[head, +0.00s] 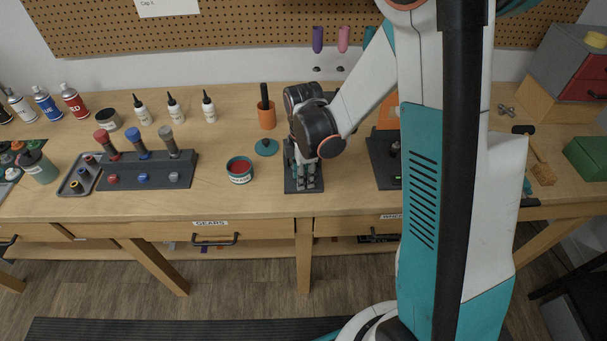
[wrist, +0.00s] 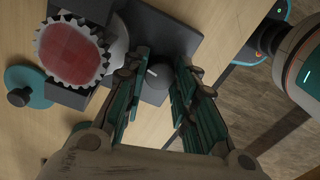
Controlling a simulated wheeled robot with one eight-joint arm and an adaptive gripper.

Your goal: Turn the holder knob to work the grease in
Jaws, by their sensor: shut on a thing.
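The dark grey holder (head: 289,184) stands near the table's front edge, mostly hidden under my arm in the head view. In the wrist view, its dark block (wrist: 66,97) carries a toothed white gear (wrist: 75,52) with a red face. The round dark holder knob (wrist: 160,73), with a pale mark, sits on the holder's front part. My gripper (head: 307,184) points down over the holder. In the wrist view, my gripper (wrist: 161,85) has a teal-padded finger on either side of the knob and is shut on it. The exact finger contact is hard to see.
An open tin of red grease (head: 239,169) stands left of the holder, with its teal lid (head: 266,147) behind. An orange cup (head: 266,115) stands behind the lid. A rack of coloured knobs (head: 147,171) is further left. A dark stand (head: 382,165) is to the right.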

